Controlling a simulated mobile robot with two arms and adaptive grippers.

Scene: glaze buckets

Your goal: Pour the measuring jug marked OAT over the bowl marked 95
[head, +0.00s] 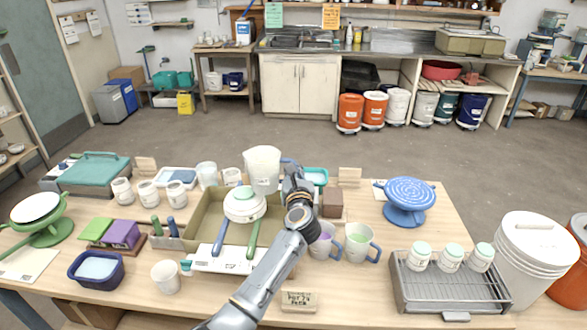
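A white jug (262,166) with a blue handle stands out upright at the middle of the table, behind a white jar with a pale green lid (244,203). My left gripper (291,171) is at the jug's handle side and appears shut on the handle; its fingers are partly hidden. I cannot tell whether the jug's base touches anything. No OAT marking is readable. Other handled jugs stand nearby: two right of my arm (323,243) (361,244) and one at the front left (166,277). No bowl marked 95 is readable. My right gripper is out of view.
A tan tray (203,221) lies under the lidded jar. A blue basin (97,270) and green stand (42,232) are at left. A blue stand (407,205) and a grey rack with lidded jars (450,293) are at right. Bare wood shows right of the mugs.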

